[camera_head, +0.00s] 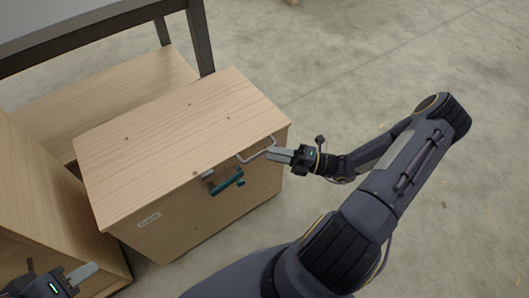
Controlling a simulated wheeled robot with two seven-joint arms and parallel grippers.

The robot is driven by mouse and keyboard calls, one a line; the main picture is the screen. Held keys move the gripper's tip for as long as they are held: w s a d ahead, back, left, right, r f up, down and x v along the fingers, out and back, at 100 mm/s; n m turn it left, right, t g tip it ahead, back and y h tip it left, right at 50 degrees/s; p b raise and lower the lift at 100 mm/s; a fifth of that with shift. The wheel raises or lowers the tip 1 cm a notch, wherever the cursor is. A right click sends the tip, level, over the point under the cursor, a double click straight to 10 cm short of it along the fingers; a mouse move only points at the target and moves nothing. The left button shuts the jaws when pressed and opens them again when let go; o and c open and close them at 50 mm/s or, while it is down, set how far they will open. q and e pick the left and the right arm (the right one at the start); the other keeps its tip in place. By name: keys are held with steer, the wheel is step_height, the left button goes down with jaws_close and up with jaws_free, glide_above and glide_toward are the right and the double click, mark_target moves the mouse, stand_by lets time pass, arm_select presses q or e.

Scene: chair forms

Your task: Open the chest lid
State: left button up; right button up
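The wooden chest (180,145) stands on the floor left of centre, its flat lid (170,130) down and closed. A thin bent metal handle (242,159) is at the lid's front edge. Left of it, a small grey fitting with a teal latch-like bar (228,183) is on the front. My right gripper (270,154) is at the right part of the handle, overlapping it in view; contact and finger gap are unclear. My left gripper (93,269) is low at the left, away from the handle, with nothing seen in it; its finger gap is unclear.
A dark-legged table (201,40) stands behind at the upper left. Other wooden boxes (40,190) lie close to the chest's left side and behind it. A label (149,219) is on the chest front. The concrete floor (360,50) is clear to the right.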

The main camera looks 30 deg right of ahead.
mark_target(264, 151)
steer(key=shift+b+x, duration=0.3)
steer(key=shift+x, duration=1.7)
jaws_close()
